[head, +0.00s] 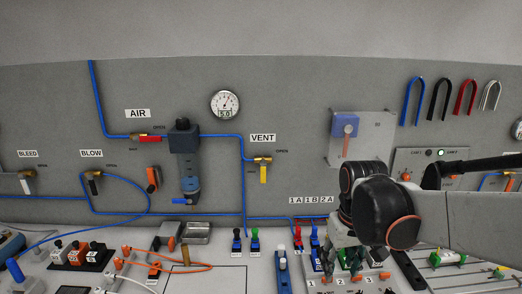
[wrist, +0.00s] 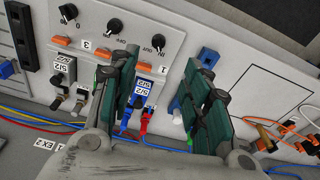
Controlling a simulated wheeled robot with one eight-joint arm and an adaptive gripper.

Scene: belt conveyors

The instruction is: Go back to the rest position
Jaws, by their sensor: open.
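My gripper (wrist: 166,70) is open in the wrist view, with its two dark green fingers spread apart and no object held between them. Blue and red plugs (wrist: 140,95) with white labels show beyond the gap, closer to the left finger. In the head view my arm reaches in from the right, and its black joint hides most of the gripper over the bench near the 1A, 1B and 2A labels (head: 311,200). Whether the fingers touch anything below cannot be told.
A grey control box (wrist: 120,35) with black knobs lies beyond the fingers. Orange fittings (wrist: 290,130) are at the right. In the head view, the back panel (head: 60,110) carries blue air lines, valves and a gauge (head: 225,103). Coloured plugs (head: 255,240) stand on the bench.

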